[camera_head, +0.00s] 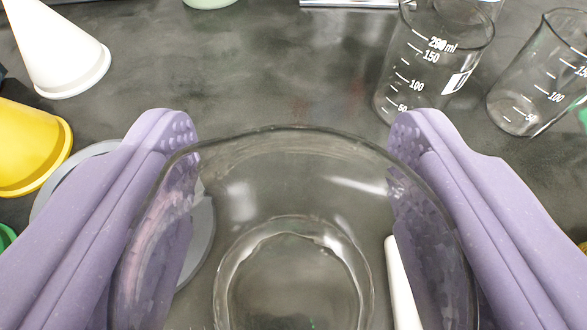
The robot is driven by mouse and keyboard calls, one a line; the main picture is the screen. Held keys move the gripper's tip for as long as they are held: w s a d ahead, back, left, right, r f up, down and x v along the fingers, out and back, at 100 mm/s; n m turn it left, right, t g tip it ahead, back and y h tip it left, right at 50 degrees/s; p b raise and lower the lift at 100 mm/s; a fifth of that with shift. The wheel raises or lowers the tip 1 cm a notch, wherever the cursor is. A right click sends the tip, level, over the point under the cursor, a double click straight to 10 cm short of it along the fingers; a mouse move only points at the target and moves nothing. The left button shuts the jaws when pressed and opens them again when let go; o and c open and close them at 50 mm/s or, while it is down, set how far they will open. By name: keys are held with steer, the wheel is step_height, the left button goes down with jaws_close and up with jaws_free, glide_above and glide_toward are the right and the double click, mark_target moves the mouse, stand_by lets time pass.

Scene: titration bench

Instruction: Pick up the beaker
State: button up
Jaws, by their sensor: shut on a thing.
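My gripper (292,135) has one purple finger on each side of a round, clear glass vessel (290,185) and is shut on it. The vessel has a wide rim and a smaller round base, and I see no markings on it. Its near part is cut off by the bottom edge. Two clear graduated beakers stand upright beyond the right finger: one beaker (425,75) marked up to 200 ml, and another beaker (545,85) at the right edge. Both are apart from my fingers.
A grey disc (50,190) is partly hidden behind the left finger. A white rod (402,285) shows inside the right finger.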

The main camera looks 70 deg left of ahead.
steer(key=shift+s+d+r, duration=0.1)
steer(key=shift+s+d, duration=0.25)
steer(key=shift+d, duration=0.5)
stand_by(1.3)
